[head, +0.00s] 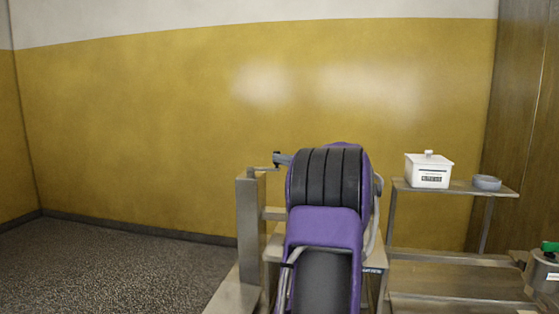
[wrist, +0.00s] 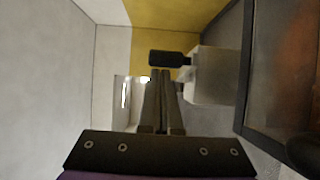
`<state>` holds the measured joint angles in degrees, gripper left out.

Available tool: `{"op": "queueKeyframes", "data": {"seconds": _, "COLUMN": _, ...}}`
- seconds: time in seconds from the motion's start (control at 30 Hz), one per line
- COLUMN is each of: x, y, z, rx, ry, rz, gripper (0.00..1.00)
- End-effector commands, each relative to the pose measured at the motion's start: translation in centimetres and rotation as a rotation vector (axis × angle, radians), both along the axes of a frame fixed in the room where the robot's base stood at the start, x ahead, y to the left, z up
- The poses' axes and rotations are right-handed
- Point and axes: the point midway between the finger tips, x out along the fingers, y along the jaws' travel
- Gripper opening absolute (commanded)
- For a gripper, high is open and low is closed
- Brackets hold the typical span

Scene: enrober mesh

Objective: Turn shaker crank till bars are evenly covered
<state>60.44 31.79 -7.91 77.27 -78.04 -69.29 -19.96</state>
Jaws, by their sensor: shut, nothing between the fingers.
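A metal post (head: 250,225) stands left of my purple and black arm in the head view, with a thin crank arm (head: 262,169) and a dark handle (head: 281,159) at its top. In the wrist view my gripper (wrist: 161,73) is shut with its fingers together and nothing between them. A dark handle-like piece (wrist: 170,59) lies just beyond the fingertips, beside a pale grey block (wrist: 213,75). I cannot tell whether the fingertips touch it. My arm hides the gripper in the head view, and no bars can be made out.
A metal stand (head: 455,187) at the right holds a white lidded tub (head: 428,173) and a grey round dish (head: 487,182). A green-topped object (head: 549,250) sits at the far right edge. A dark-framed panel (wrist: 242,75) borders the wrist view's right. Open floor (head: 110,265) lies left.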

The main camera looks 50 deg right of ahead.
Motion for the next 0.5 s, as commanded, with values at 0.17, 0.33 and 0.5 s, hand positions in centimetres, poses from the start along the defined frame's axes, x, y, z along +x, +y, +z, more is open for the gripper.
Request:
{"op": "queueKeyframes", "data": {"seconds": 0.17, "x": 0.0, "y": 0.0, "z": 0.0, "rx": 0.0, "ry": 0.0, "rz": 0.001, "gripper": 0.0}}
{"op": "queueKeyframes", "data": {"seconds": 0.33, "x": -1.1, "y": 0.0, "z": 0.0, "rx": -0.001, "ry": 0.0, "rz": -0.001, "gripper": 0.0}}
{"op": "queueKeyframes", "data": {"seconds": 0.5, "x": -4.4, "y": 0.0, "z": -0.1, "rx": -0.001, "ry": 0.0, "rz": -0.004, "gripper": 0.0}}
